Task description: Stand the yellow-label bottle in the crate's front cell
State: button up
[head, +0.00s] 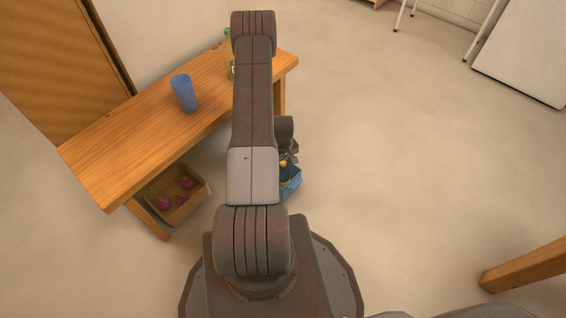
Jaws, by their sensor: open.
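A blue crate (291,188) stands on the floor right of the bench, mostly hidden behind my arm. A small yellow patch (283,163) and dark shapes show at the crate's top; I cannot tell whether this is the yellow-label bottle. My gripper (292,156) shows only in part beside my arm, just above the crate. It is open; its fingertips and the crate's front cell are hard to make out. A green bottle (229,62) stands at the far end of the bench, partly behind my arm, its label unclear.
The wooden bench (130,138) runs along the wall at left. A blue cup (184,93) stands on it. A basket (176,193) with several dark red onion-like items sits under its near end. A wooden leg (525,267) juts in at lower right.

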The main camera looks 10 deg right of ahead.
notch_tip(320, 180, up, 12)
jog(key=p, duration=0.3)
